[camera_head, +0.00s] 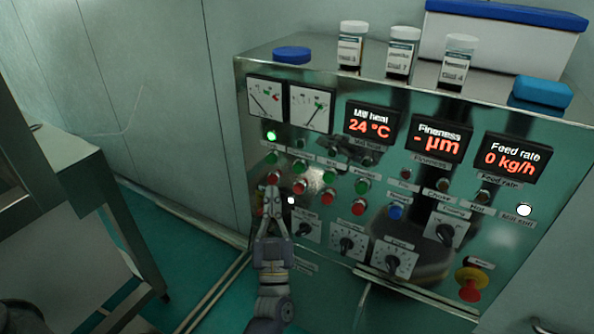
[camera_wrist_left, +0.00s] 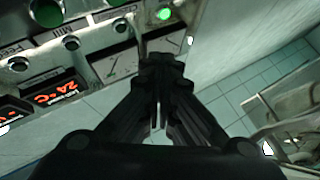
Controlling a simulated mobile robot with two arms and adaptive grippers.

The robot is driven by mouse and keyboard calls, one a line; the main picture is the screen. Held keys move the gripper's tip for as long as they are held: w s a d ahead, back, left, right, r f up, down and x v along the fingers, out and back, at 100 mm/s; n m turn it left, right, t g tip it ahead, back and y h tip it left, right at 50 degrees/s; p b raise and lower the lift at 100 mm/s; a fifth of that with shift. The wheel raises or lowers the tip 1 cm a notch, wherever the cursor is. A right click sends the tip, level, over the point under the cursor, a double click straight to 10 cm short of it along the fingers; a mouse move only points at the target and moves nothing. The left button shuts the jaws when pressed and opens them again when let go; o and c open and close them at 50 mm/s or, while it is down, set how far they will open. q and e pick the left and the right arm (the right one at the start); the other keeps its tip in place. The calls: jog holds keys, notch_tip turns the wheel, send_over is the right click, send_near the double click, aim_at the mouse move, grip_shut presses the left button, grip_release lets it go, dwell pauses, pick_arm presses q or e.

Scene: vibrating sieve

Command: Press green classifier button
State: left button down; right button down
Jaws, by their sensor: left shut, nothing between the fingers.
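A steel control panel (camera_head: 350,180) carries a row of green buttons above a row of red buttons. The green buttons include the leftmost (camera_head: 272,157), a second (camera_head: 300,165), a third (camera_head: 331,176) and the rightmost (camera_head: 362,186). Their labels are too small to tell which is the classifier one. My left gripper (camera_head: 271,198) is shut and empty, in front of the panel's left part by the leftmost red buttons. In the left wrist view its fingers (camera_wrist_left: 160,65) point at the panel, and a green button (camera_wrist_left: 46,12) shows at top left. Contact cannot be told. My right gripper is not in view.
A lit green lamp (camera_head: 271,135) sits above the leftmost buttons. Black knobs (camera_head: 347,243) and a red emergency stop (camera_head: 470,288) are lower on the panel. Jars (camera_head: 401,52) stand on top. A metal table (camera_head: 70,200) is at left, with free floor between.

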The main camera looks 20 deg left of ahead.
aim_at(298, 169)
pick_arm(q)
jog(key=w+d+b, duration=0.1)
jog(key=w+b, duration=0.3)
jog(key=w, duration=0.4)
jog(key=shift+w, duration=0.15)
jog(key=shift+w+d, duration=0.1)
dwell(1.2)
jog(key=shift+w+b, duration=0.3)
jog(key=shift+w, duration=0.05)
jog(key=shift+w+d+b, duration=0.1)
jog(key=shift+w+b, duration=0.25)
jog(key=shift+w, duration=0.1)
dwell(0.7)
dwell(0.3)
jog(key=shift+s+p, duration=0.7)
jog(key=shift+s, duration=0.25)
